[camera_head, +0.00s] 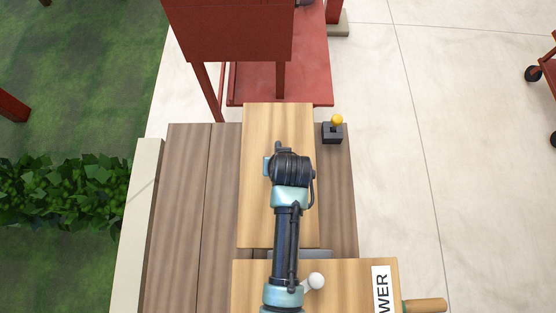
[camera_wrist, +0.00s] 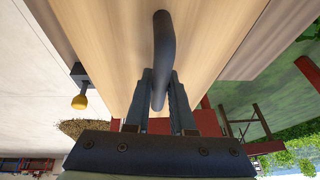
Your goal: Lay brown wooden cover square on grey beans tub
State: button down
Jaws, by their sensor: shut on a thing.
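The brown wooden cover (camera_head: 263,215) is a long pale board lying lengthwise under my arm in the head view. In the wrist view the cover (camera_wrist: 110,40) fills the upper middle, with a dark bar handle (camera_wrist: 164,40) on it. My gripper (camera_wrist: 160,84) is shut on this handle, one finger on each side. A thin grey strip (camera_head: 330,253) shows at the cover's near end; it may be part of the grey beans tub, which is otherwise hidden. I cannot tell whether the cover rests on something or hangs above it.
Brown planks (camera_head: 185,215) lie around the cover. A black box with a yellow knob (camera_head: 337,119) stands at its far right. A red stand (camera_head: 235,30) is beyond the far end. A wooden panel (camera_head: 345,275) with a lettered label and handle is at the near side.

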jog(key=c, duration=0.8)
grip_release()
jog(key=shift+o, duration=0.2)
jog(key=shift+r, duration=0.1)
